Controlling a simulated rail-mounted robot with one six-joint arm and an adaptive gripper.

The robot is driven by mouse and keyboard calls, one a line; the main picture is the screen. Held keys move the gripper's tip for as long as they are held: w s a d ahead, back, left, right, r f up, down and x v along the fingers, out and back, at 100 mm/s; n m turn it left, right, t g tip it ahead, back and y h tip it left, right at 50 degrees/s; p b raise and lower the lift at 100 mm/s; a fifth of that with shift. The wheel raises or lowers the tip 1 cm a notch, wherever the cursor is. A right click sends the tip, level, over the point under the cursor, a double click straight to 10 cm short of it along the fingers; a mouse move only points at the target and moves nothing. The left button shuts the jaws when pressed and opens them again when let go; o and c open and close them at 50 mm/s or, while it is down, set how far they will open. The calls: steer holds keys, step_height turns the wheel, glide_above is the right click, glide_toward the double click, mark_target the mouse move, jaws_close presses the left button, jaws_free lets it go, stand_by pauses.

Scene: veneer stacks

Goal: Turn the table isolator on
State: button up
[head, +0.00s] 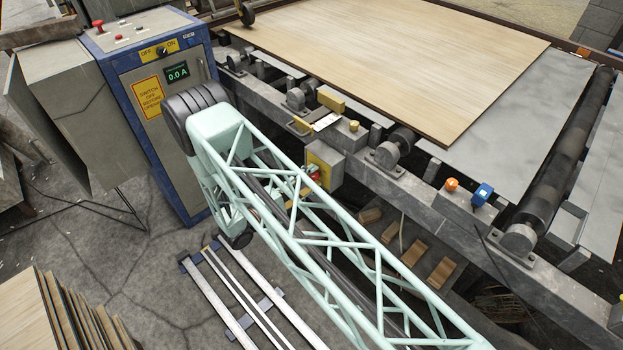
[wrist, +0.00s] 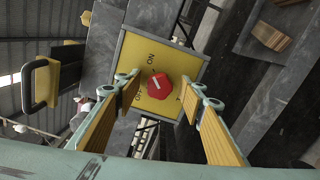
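The table isolator is a red rotary knob (wrist: 159,86) on a yellow plate (wrist: 180,65) marked ON and OFF, on a grey box. A pale line on the knob slants toward the OFF side in the wrist view. My gripper (wrist: 160,93) is open, with one ribbed yellow finger on each side of the knob. A gap shows between each finger and the knob; how far the tips are from the plate is hard to tell. In the head view the isolator box (head: 324,158) sits on the table frame's side, and my arm partly hides its knob.
A blue-grey control cabinet (head: 150,100) with an OFF/ON switch and a 0.0 A display stands at left. The table frame carries a veneer sheet (head: 400,60), rollers, and orange (head: 451,184) and blue (head: 482,194) buttons.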

steer(key=shift+a, duration=0.1)
steer(key=v, duration=1.2)
stand_by(0.4)
steer(key=shift+r, duration=0.1)
stand_by(0.4)
